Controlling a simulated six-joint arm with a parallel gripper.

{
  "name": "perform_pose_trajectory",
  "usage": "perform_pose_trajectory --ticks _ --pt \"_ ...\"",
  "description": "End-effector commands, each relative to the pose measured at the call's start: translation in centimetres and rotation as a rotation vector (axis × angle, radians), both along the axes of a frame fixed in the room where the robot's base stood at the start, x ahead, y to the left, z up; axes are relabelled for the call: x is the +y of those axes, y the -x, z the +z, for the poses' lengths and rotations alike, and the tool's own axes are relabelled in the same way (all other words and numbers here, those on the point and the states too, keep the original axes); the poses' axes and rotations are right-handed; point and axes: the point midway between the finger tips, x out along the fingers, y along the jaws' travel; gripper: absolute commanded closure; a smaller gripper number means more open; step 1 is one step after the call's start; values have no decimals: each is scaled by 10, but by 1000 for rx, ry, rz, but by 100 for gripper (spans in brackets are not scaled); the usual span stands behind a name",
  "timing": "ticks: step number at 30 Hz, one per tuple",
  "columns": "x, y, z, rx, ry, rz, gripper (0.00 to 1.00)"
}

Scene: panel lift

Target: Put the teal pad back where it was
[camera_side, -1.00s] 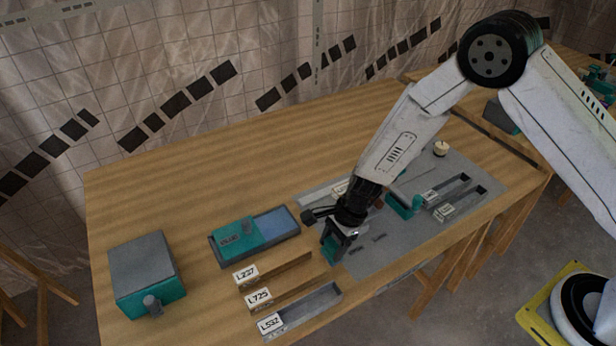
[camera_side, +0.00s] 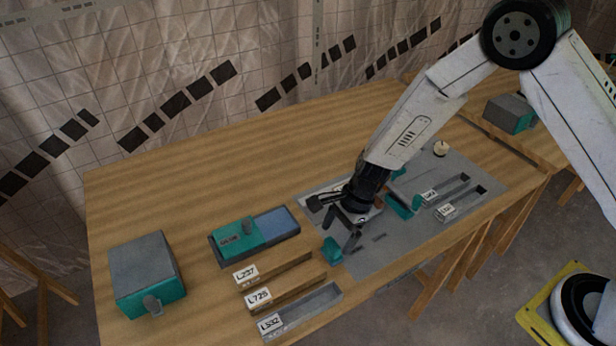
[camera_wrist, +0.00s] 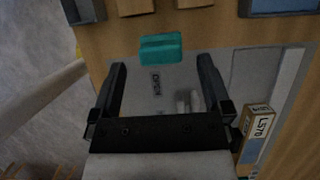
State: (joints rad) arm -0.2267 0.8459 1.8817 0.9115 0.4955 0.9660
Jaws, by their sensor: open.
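A small teal block (camera_side: 332,250), which I take as the teal pad, rests at the left edge of the grey panel (camera_side: 380,256). It also shows in the wrist view (camera_wrist: 161,48), just beyond my fingertips and between their lines. My gripper (camera_side: 346,232) is open and empty, above the panel and to the right of the block, apart from it. Its two fingers (camera_wrist: 161,78) stand wide in the wrist view. Another teal part (camera_side: 403,206) sits on the panel to the right of my gripper.
A dark tray (camera_side: 283,238) with a teal slab stands left of the panel. Labelled wooden slots and a grey L532 tray (camera_side: 318,305) lie in front of it. A grey and teal box (camera_side: 146,272) with a knob stands far left. The table's back is clear.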

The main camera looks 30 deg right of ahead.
Motion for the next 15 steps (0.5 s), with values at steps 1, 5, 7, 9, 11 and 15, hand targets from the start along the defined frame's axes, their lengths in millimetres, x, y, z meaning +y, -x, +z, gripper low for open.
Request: perform_pose_trajectory --ticks 1,5,7,9,11,15 --pt "-3 -1 7 -3 -1 -2 1" --pt "-10 -1 23 -2 -1 -2 1" --pt "-13 -1 32 -4 -1 -2 1" --pt "-17 -1 41 -2 -2 -2 1" --pt "-20 -1 48 -2 -1 -2 1" --pt "-26 -1 63 -3 -1 -1 1"
